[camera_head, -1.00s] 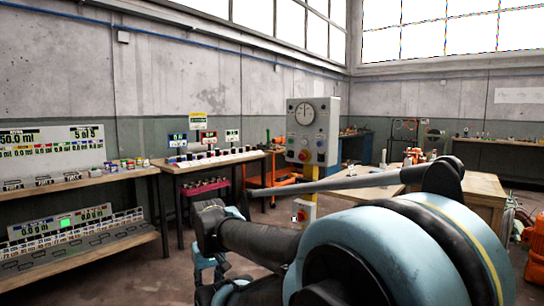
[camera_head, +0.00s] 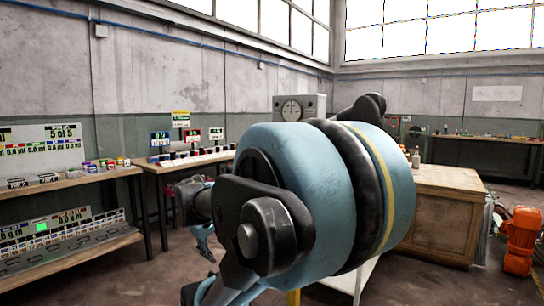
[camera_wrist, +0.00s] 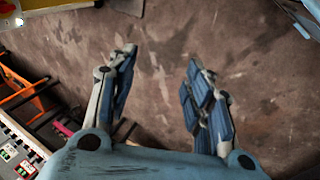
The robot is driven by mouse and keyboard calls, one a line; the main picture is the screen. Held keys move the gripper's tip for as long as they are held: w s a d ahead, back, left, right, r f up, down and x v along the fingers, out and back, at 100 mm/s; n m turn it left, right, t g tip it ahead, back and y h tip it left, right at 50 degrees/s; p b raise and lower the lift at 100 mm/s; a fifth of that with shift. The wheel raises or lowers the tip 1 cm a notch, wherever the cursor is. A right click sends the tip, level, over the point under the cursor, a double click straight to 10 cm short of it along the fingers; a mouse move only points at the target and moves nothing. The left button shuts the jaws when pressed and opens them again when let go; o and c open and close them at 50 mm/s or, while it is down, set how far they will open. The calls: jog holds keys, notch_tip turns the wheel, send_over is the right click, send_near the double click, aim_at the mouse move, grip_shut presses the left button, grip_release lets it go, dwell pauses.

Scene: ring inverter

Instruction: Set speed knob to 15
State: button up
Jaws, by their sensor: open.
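A grey control cabinet with a round dial (camera_head: 291,109) stands at the back middle in the head view. My arm hides its lower front, so I cannot see a speed knob there. My gripper (camera_wrist: 163,75) is open and empty in the wrist view, its two fingers apart above the brown floor. In the head view only a small part of my gripper (camera_head: 205,245) shows, low and left of my large blue arm joint.
Benches with displays (camera_head: 40,210) and a row of devices (camera_head: 190,157) line the left wall. Open floor (camera_head: 150,270) lies front left. An orange frame (camera_wrist: 20,95) is left in the wrist view.

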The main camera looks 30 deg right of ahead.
jog(key=w+d+r+n+t+h, duration=0.2)
jog(key=w+d+r+n+h, duration=0.4)
jog(key=w+d+r+n, duration=0.6)
jog(key=w+d+r+n+t+h, duration=0.2)
jog(key=w+d+r+n+h, duration=0.5)
jog(key=w+d+r, duration=0.65)
jog(key=w+d+f, duration=0.1)
jog(key=w+d, duration=0.3)
jog(key=d, duration=0.4)
jog(key=w+d+f+n, duration=0.1)
jog(key=w+d, duration=0.4)
jog(key=d, duration=0.4)
jog(key=shift+d+f, duration=0.3)
jog(key=shift+f, duration=0.05)
jog(key=c, duration=1.1)
